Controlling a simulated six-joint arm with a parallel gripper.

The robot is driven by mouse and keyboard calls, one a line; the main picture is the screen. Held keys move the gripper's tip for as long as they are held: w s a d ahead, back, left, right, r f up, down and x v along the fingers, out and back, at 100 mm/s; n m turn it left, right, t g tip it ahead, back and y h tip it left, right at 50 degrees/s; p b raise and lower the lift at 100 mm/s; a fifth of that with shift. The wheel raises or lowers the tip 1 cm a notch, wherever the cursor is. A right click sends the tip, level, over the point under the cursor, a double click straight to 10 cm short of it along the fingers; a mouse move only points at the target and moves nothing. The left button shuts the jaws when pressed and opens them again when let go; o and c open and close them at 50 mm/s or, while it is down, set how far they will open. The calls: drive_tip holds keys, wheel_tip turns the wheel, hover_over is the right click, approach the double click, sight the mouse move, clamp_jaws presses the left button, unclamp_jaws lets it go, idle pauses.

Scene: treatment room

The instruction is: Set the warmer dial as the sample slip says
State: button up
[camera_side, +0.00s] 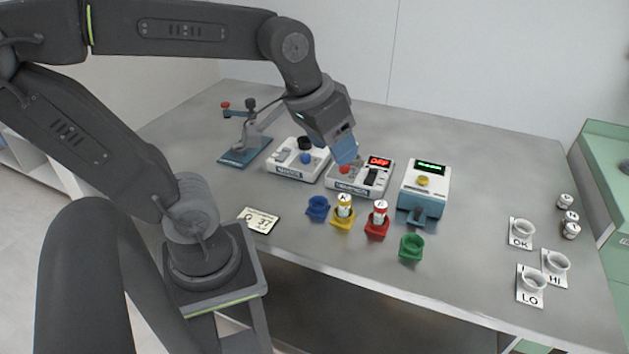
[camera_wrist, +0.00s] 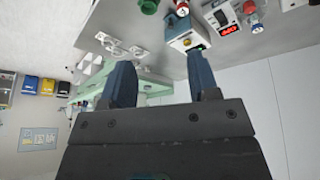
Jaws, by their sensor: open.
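The sample slip (camera_side: 258,220) lies flat on the table near its front edge, at the left. It shows "37"; its smaller marks are too small to read. A white box with a red display reading "OFF" (camera_side: 378,187) stands mid-table, with a red knob and a black switch on top. I cannot tell which unit is the warmer; the front labels are unreadable. My gripper (camera_side: 346,152) is above the red-display box, close to its red knob, and hides part of it. In the wrist view my gripper (camera_wrist: 162,75) is open, with nothing between the fingers.
Left of it stand a white box with black and blue knobs (camera_side: 283,157) and a blue-based stand (camera_side: 235,158). A green-display unit (camera_side: 411,187) is right. Coloured holders, two with vials, stand in front. White cups on cards (camera_side: 524,229) are far right. The right middle is clear.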

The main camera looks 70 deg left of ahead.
drive_tip(key=w+a+n+g, duration=0.2)
drive_tip(key=w+a+n, duration=0.3)
drive_tip(key=w+a, duration=0.25)
drive_tip(key=w+a+f+n+g+h, duration=0.1)
drive_tip(key=w+a+f+n, duration=0.25)
drive_tip(key=a, duration=0.45)
drive_tip(key=w+a+f+n+g+h, duration=0.1)
drive_tip(key=w+a+f+n+h, duration=0.1)
drive_tip(key=a+f+n, duration=0.35)
drive_tip(key=w+a+f+n+g+h, duration=0.1)
drive_tip(key=w+a+f+n, duration=0.15)
drive_tip(key=a, duration=0.65)
drive_tip(key=shift+m, duration=0.35)
drive_tip(key=x, duration=1.3)
drive_tip(key=shift+w+d+f, duration=0.25)
drive_tip(key=shift+w, duration=0.05)
drive_tip(key=c, duration=0.9)
